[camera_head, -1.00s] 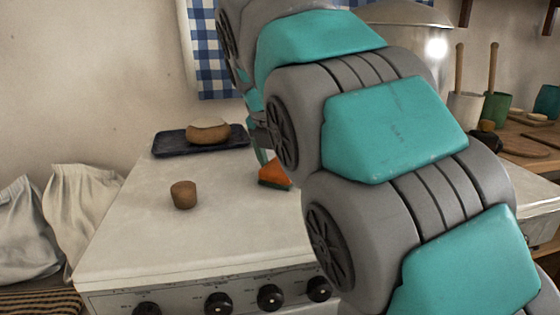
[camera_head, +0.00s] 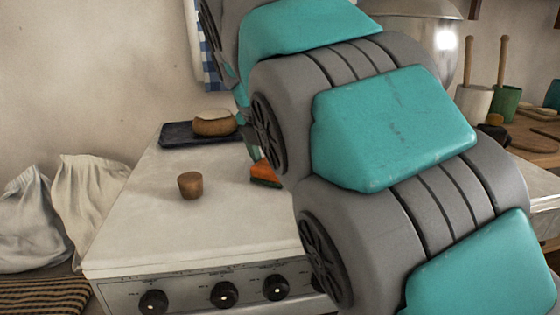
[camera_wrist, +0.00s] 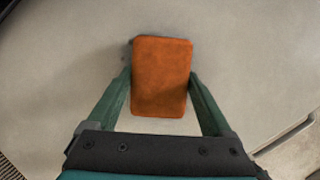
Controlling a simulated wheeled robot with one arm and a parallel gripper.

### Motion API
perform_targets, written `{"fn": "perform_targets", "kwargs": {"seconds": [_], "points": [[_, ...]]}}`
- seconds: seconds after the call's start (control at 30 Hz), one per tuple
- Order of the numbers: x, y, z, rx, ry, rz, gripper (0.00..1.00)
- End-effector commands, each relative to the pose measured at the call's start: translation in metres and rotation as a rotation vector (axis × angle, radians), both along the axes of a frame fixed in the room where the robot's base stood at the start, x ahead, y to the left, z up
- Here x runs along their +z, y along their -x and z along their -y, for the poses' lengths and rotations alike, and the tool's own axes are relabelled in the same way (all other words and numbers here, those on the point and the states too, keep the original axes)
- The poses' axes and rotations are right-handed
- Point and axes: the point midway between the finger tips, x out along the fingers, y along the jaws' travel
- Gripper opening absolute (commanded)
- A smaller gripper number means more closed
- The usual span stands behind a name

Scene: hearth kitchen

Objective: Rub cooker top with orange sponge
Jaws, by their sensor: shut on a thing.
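The orange sponge (camera_wrist: 161,76) is between the two green fingers of my gripper (camera_wrist: 160,85) in the wrist view. The fingers press on its left and right sides. In the head view the sponge (camera_head: 264,174), with a dark underside, shows on or just above the cooker top (camera_head: 150,215); contact is hard to tell. The cooker top is a pale, flat surface. My arm covers its right part and most of my gripper in the head view.
A small brown cork-like piece (camera_head: 190,185) stands on the cooker top. A dark tray (camera_head: 180,134) with a brown, pale-topped loaf-like thing (camera_head: 213,122) lies at the back. Black knobs (camera_head: 224,294) line the front. White sacks (camera_head: 88,195) stand at the left. The front left surface is clear.

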Motion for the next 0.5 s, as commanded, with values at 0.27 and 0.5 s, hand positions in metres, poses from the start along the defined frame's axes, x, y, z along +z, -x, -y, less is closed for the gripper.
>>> {"fn": "perform_targets", "kwargs": {"seconds": [0.27,0.5], "points": [[-0.005,-0.022,-0.007,0.0,0.001,-0.009,0.4],[-0.003,-0.033,-0.009,0.001,0.002,-0.006,0.4]]}}
